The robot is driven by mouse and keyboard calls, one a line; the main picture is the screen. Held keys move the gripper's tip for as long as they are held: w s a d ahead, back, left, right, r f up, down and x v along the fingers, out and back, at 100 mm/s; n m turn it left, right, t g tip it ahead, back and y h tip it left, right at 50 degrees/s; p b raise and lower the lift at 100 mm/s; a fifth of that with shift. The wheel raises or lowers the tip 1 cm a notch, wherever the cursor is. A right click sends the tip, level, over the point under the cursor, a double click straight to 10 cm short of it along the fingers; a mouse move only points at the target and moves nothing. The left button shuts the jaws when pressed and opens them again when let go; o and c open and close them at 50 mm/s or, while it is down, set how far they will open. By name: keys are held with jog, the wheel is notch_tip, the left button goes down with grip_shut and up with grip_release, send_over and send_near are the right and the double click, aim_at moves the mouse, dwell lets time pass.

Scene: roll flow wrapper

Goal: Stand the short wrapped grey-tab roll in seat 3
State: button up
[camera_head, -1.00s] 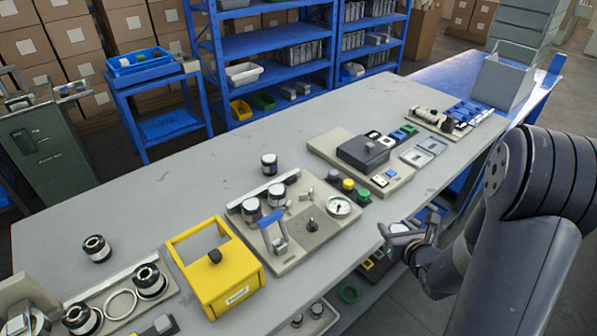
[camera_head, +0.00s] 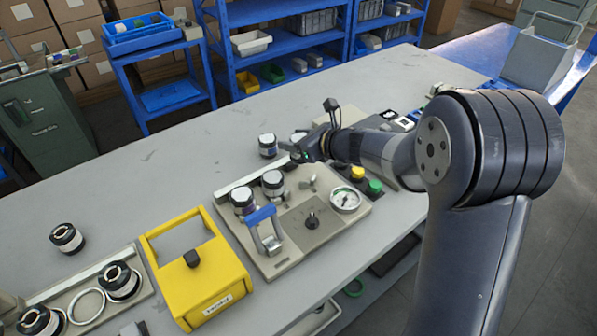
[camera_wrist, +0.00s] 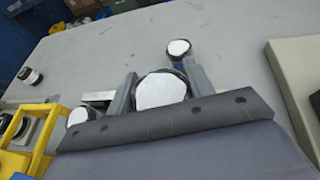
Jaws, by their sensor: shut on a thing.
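My gripper (camera_head: 301,150) is shut on a roll with a pale round top, which the wrist view shows between the two fingers (camera_wrist: 160,91). In the head view my gripper is over the back right part of the beige fixture (camera_head: 335,215), and the held roll is mostly hidden by it. Another roll (camera_head: 268,145) stands on the table behind the fixture. I cannot make out the held roll's tab or any seat numbers.
The table behind is largely clear.

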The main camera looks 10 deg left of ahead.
notch_tip(320, 180, down, 7)
jog(key=shift+f+b, duration=0.15)
jog(key=shift+b, duration=0.35)
jog(key=shift+f, duration=0.2)
jog(key=o, duration=1.1)
jog(key=shift+d, duration=0.1)
jog(key=shift+o, duration=0.2)
jog(key=shift+r, duration=0.25)
jog(key=v, duration=1.2)
